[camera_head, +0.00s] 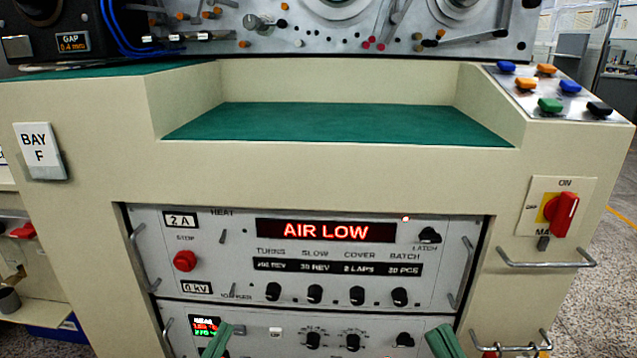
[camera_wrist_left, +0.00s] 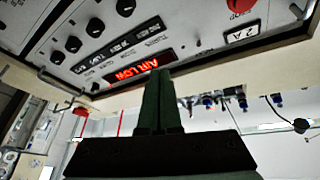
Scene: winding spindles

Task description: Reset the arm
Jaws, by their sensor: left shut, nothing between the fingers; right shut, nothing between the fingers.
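My left gripper (camera_head: 217,341) shows only its green fingers at the bottom edge of the head view, in front of the lower control panel. In the left wrist view the left gripper (camera_wrist_left: 157,75) has its two green fingers together with nothing between them. My right gripper (camera_head: 442,341) also shows only its green fingers at the bottom edge, further right; it is shut and empty. Most of both arms is out of view.
The machine has a control panel (camera_head: 232,240) with an "AIR LOW" display (camera_head: 326,231) and a red stop button (camera_head: 185,261). A green recessed shelf (camera_head: 330,124) above is empty. A red switch (camera_head: 565,213) and a metal handle (camera_head: 545,264) are at right.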

